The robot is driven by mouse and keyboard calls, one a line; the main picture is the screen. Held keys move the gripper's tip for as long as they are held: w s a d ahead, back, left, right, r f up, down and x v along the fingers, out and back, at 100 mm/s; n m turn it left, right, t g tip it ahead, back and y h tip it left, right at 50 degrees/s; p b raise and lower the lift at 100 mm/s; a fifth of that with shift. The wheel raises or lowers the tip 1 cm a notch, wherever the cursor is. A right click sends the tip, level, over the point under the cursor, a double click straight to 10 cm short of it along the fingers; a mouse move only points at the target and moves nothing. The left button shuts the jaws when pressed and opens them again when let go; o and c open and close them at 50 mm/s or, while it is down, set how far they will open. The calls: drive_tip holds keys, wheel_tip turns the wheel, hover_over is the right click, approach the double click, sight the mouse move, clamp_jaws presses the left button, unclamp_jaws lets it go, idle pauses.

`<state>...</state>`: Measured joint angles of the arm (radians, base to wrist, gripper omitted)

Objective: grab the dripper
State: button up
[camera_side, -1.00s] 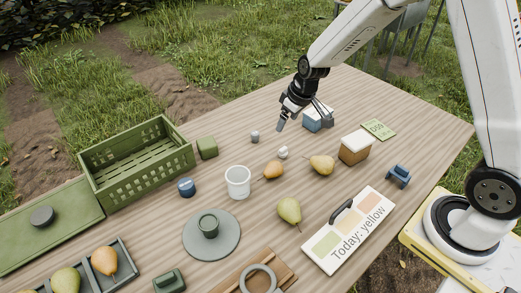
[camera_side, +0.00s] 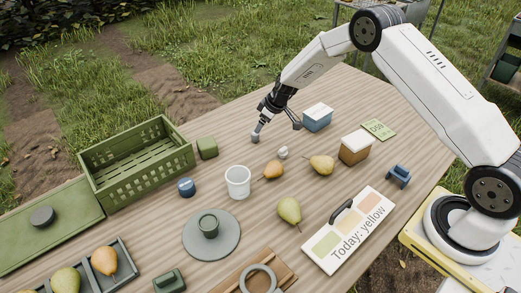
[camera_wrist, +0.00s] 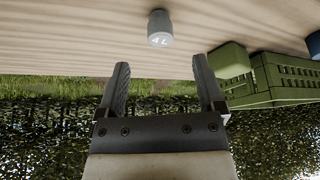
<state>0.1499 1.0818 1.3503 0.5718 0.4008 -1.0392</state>
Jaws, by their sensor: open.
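The dripper is probably the small grey cylinder marked "4 L" (camera_wrist: 160,28) in the wrist view, standing on the table. In the side view, a small grey piece (camera_side: 255,138) at the tip of one finger appears to be the same thing, partly hidden. My gripper (camera_wrist: 161,65) is open and empty, its two fingers spread wide. In the wrist view the cylinder lies ahead of the fingertips, roughly centred between them, with a gap. In the side view my gripper (camera_side: 277,129) is low over the table's far part.
A green crate (camera_side: 137,160) and a green block (camera_side: 207,148) stand to the left. A white cup (camera_side: 238,182), a small white piece (camera_side: 283,152), an orange pear (camera_side: 273,170) and a yellow pear (camera_side: 321,164) lie nearer. A blue box (camera_side: 317,118) stands right of the gripper.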

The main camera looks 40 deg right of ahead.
sight(255, 135)
drive_tip(key=shift+f, duration=0.1)
drive_tip(key=shift+x, duration=1.25)
drive_tip(key=shift+w+f, duration=0.1)
drive_tip(key=shift+w, duration=0.05)
drive_tip(key=shift+x, duration=2.4)
drive_tip(key=shift+a, duration=0.1)
clamp_jaws()
